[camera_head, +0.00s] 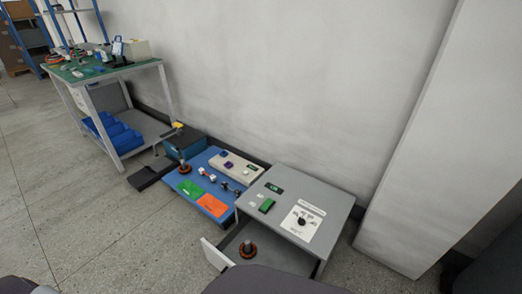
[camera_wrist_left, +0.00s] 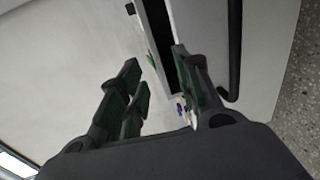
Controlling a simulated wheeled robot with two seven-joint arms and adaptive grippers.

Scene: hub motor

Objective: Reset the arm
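My left gripper (camera_wrist_left: 157,65) shows in the left wrist view with its green-padded fingers spread apart. Nothing is seen between them. Neither gripper shows in the head view, and the right gripper is in no view. A dark hub motor part with an orange ring (camera_head: 247,250) sits in the pulled-out drawer (camera_head: 216,254) of a grey cabinet (camera_head: 322,212). A similar ringed part with an upright shaft (camera_head: 184,167) stands on the blue low bench (camera_head: 213,163).
The blue bench also holds a green mat (camera_head: 190,188), an orange mat (camera_head: 212,205) and a white box (camera_head: 236,165). A workbench with a green top (camera_head: 120,70) stands at the back left. The floor (camera_head: 90,220) at left is clear. A wall stands behind.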

